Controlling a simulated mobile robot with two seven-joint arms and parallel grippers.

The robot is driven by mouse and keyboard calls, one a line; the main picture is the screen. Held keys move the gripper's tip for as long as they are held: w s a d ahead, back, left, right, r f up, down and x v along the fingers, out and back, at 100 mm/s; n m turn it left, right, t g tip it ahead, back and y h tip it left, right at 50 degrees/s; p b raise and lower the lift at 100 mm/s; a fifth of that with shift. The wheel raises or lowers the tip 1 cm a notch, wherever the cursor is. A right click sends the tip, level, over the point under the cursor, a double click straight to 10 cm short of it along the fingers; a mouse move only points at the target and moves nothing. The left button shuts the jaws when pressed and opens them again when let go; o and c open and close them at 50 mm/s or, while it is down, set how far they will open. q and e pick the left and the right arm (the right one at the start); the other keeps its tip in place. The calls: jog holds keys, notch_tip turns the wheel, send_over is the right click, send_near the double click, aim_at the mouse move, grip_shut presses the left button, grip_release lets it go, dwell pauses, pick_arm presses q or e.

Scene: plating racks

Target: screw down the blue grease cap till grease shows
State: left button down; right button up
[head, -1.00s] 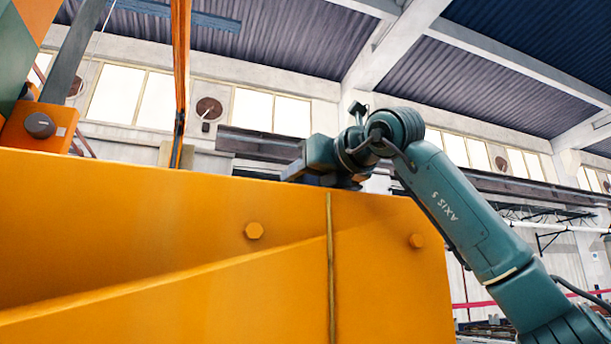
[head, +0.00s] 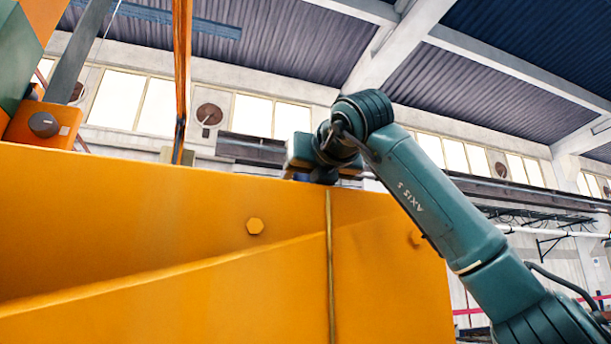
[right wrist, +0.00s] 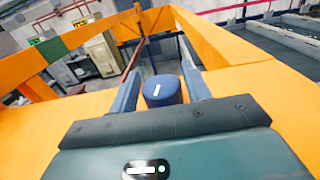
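In the head view my right gripper (head: 305,155) is at the top edge of the orange machine wall (head: 130,220), which hides the fingers and cap. My left gripper is not in view.
In the right wrist view, orange beams (right wrist: 240,45) surround an opening beyond the cap.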

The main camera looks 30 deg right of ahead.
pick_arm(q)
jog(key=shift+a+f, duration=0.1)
pick_arm(e)
jog(key=shift+o, duration=1.2)
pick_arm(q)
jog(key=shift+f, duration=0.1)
pick_arm(e)
jog(key=shift+s, duration=0.1)
jog(key=shift+s+a+f, duration=0.1)
jog(key=shift+s, duration=0.25)
pick_arm(q)
jog(key=b, duration=0.1)
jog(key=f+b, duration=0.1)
jog(key=b, duration=0.1)
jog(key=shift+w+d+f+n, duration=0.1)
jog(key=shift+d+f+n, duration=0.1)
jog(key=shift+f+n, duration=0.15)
pick_arm(e)
jog(key=v, duration=1.2)
jog(key=shift+s, duration=0.2)
